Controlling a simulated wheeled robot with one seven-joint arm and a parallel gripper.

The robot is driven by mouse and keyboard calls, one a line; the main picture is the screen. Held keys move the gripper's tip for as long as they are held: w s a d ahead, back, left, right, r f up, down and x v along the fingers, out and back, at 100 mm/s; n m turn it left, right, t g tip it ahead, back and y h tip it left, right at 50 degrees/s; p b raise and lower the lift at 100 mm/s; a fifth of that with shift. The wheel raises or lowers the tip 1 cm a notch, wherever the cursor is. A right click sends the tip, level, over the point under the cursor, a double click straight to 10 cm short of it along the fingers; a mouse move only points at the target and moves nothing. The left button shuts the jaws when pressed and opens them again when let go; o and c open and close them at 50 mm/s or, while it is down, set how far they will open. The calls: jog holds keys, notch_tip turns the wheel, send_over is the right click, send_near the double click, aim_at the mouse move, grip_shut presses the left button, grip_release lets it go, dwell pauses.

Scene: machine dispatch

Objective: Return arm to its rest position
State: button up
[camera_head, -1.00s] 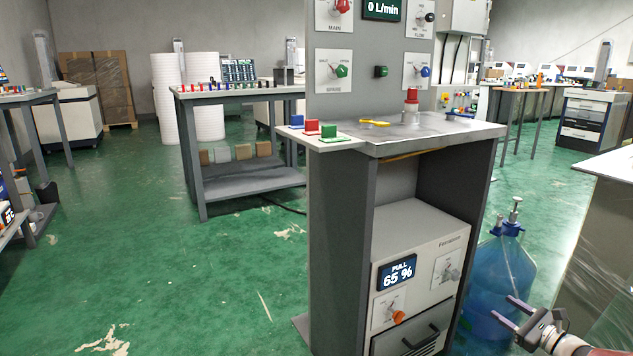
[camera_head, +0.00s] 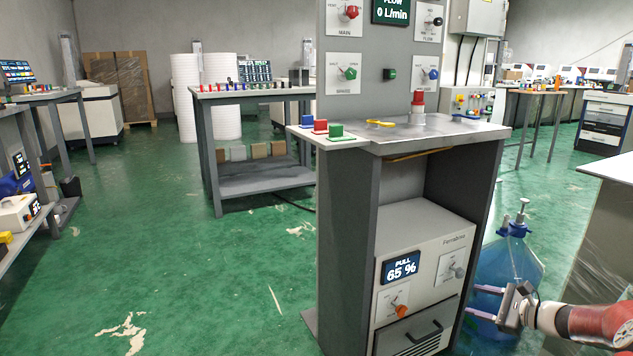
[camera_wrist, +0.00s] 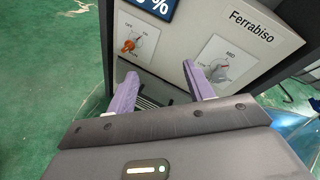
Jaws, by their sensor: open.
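My gripper (camera_head: 487,303) is at the lower right of the head view, with its two purple fingers spread apart and nothing between them. The fingers point left, toward the Ferrabiso unit (camera_head: 425,262), which sits low in the grey workstation. In the wrist view the open fingers (camera_wrist: 162,88) lie in front of that unit's panel (camera_wrist: 258,32), near its orange knob (camera_wrist: 131,44) and grey dial (camera_wrist: 216,63). I cannot tell whether a finger touches the panel. My red and grey arm comes in from the right edge.
A blue water bottle (camera_head: 513,262) stands behind my gripper. A wrapped, pale-topped block (camera_head: 606,235) is at the right. The workstation top (camera_head: 440,134) holds coloured blocks and a red-capped part. A table (camera_head: 250,93) stands behind. The green floor (camera_head: 190,240) at left is mostly clear.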

jog(key=s+a+r+n+g+h+p, duration=0.1)
jog(key=s+a+r+n+g, duration=0.25)
jog(key=a, duration=0.45)
jog(key=s+a+r+n+g+h, duration=0.1)
jog(key=s+a+r+n+g, duration=0.2)
jog(key=a, duration=0.5)
jog(key=s+a+r+n+g+h+p, duration=0.1)
jog(key=s+a+r+n, duration=0.35)
jog(key=a, duration=0.25)
jog(key=s+a+r+n+h, duration=0.2)
jog(key=s+n, duration=0.1)
jog(key=s, duration=0.4)
jog(key=s+a+r+n+t+h+p, duration=0.1)
jog(key=s+n, duration=0.3)
jog(key=s, duration=0.4)
jog(key=s+a+r+n+h, duration=0.3)
jog(key=s+a, duration=0.1)
jog(key=s, duration=0.3)
jog(key=shift+s+n+p, duration=0.25)
jog(key=shift+n+p, duration=0.05)
jog(key=shift+n, duration=0.1)
jog(key=shift+t, duration=0.25)
dwell(0.4)
